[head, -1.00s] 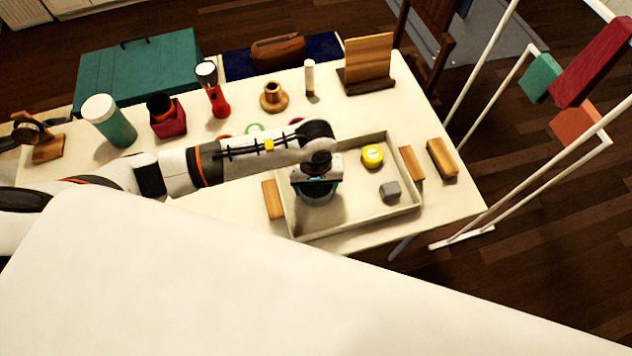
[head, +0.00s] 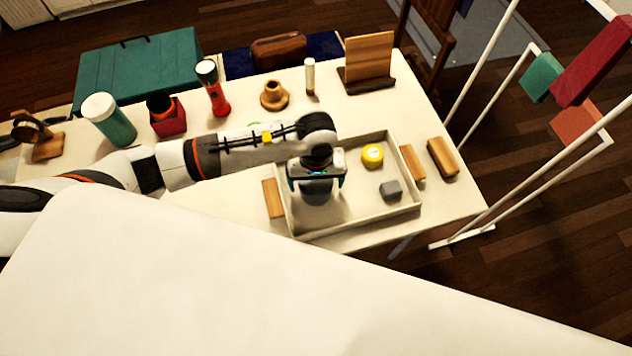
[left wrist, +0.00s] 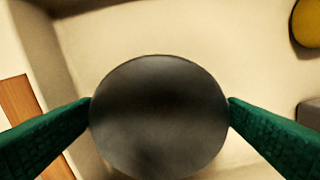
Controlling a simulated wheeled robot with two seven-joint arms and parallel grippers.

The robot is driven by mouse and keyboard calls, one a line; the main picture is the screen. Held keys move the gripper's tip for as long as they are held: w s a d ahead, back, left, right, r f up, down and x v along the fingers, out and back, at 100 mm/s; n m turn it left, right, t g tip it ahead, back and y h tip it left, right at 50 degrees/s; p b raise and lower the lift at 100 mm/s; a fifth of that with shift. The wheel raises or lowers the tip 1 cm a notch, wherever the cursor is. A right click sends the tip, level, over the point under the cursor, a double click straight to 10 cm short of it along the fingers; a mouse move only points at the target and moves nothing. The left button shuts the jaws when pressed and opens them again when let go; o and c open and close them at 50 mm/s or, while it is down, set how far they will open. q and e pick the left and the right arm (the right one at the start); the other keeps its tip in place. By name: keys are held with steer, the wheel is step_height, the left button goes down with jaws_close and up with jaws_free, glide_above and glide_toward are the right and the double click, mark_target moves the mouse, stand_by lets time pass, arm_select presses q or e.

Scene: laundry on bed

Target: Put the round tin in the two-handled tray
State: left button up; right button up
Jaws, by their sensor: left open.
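The round tin (head: 317,191), dark grey, is inside the two-handled tray (head: 345,228), near its left end. It shows as a dark disc in the left wrist view (left wrist: 160,120). The tray is cream, with a wooden handle at its left end (head: 272,199) and another at its right end (head: 412,162). My left gripper (head: 317,183) is open above the tin. Its green fingers (left wrist: 160,104) are on either side of the tin, very close to its edge; I cannot tell whether they touch. The tin's base is hidden in the head view. My right gripper is not in view.
A yellow round object (head: 372,155) and a grey block (head: 391,190) are also in the tray. A wooden block (head: 442,158) lies to its right. A red torch (head: 212,90), a wooden candle holder (head: 273,96) and a white-lidded green cup (head: 108,120) stand behind my arm.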

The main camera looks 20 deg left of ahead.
mark_target(316, 181)
arm_select(q)
step_height(316, 181, up, 10)
steer(key=b, duration=0.1)
steer(key=shift+r+b, duration=0.2)
steer(key=shift+b, duration=0.1)
stand_by(0.4)
